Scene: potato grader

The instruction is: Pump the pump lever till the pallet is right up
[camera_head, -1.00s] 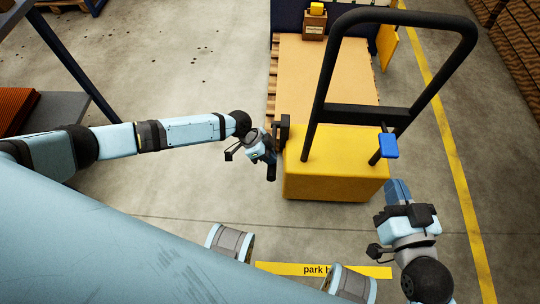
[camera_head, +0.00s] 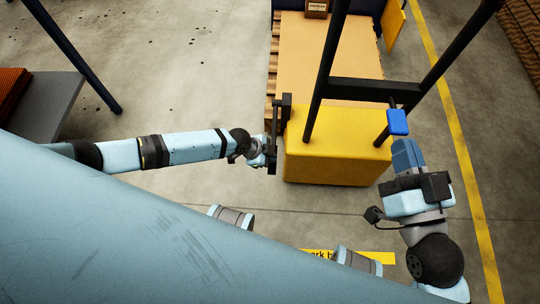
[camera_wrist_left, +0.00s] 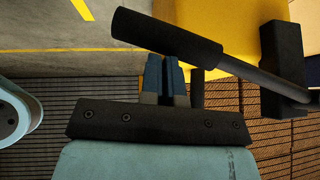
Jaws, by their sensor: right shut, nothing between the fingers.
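The pump lever (camera_head: 274,140) is a thin black bar with a thick grip, at the left side of the yellow pump body (camera_head: 338,160). In the left wrist view the lever's grip (camera_wrist_left: 165,36) slants across above the fingertips. My left gripper (camera_head: 262,153) is at the lever; its fingers (camera_wrist_left: 166,72) look shut, side by side under the grip, not around it. Whether they touch it is unclear. The pallet (camera_head: 333,58), with a tan top, lies beyond the body; its height off the floor is hard to judge. My right gripper (camera_head: 405,150) is shut and empty, below a blue paddle (camera_head: 397,122).
A large black handle frame (camera_head: 370,91) rises from the yellow body. A dark table (camera_head: 45,110) stands at the left. A yellow floor line (camera_head: 450,125) runs at the right. Open concrete floor lies left of the pallet.

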